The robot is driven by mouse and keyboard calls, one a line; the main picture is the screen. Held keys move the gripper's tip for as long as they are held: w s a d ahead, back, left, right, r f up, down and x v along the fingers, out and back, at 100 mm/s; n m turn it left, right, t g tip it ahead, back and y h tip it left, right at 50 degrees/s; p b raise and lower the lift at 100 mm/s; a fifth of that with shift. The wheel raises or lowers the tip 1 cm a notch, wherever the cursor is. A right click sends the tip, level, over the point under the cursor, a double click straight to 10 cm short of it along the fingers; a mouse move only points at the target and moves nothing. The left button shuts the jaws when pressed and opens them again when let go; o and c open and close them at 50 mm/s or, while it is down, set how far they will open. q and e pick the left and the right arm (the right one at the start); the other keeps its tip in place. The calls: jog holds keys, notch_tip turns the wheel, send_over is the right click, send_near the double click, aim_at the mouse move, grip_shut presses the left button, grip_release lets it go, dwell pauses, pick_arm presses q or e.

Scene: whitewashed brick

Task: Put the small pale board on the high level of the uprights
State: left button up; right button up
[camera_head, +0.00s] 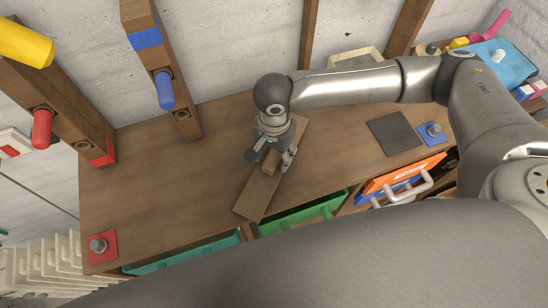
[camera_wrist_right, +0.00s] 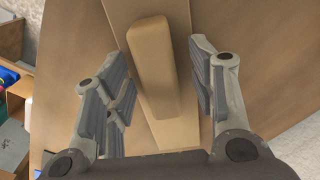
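The small pale board (camera_head: 257,196) lies flat on the brown table, running at a slant towards the front edge. A raised wooden grip block (camera_wrist_right: 155,65) stands along the middle of the board (camera_wrist_right: 170,130). My right gripper (camera_head: 270,158) is over the board, pointing down. In the wrist view its fingers (camera_wrist_right: 160,90) are apart on either side of the block, with gaps showing. Two wooden uprights stand at the back left: one has a blue peg (camera_head: 165,90) and a blue band, the other a red peg (camera_head: 42,128) and a yellow peg (camera_head: 25,42). My left gripper is not in view.
Green trays (camera_head: 300,214) sit under the table's front edge. A red plate with a knob (camera_head: 98,246) is at the front left. A dark square (camera_head: 394,133), a blue plate (camera_head: 433,133) and an orange panel (camera_head: 405,173) are at right. The table's left half is mostly clear.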

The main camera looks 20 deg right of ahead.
grip_shut()
jog(key=shift+r, duration=0.15)
jog(key=shift+r, duration=0.5)
jog(key=s+a+r+b, duration=0.1)
jog(key=s+a+r, duration=0.3)
jog(key=s+r, duration=0.7)
jog(key=shift+s+r, duration=0.4)
jog(key=shift+s, duration=0.8)
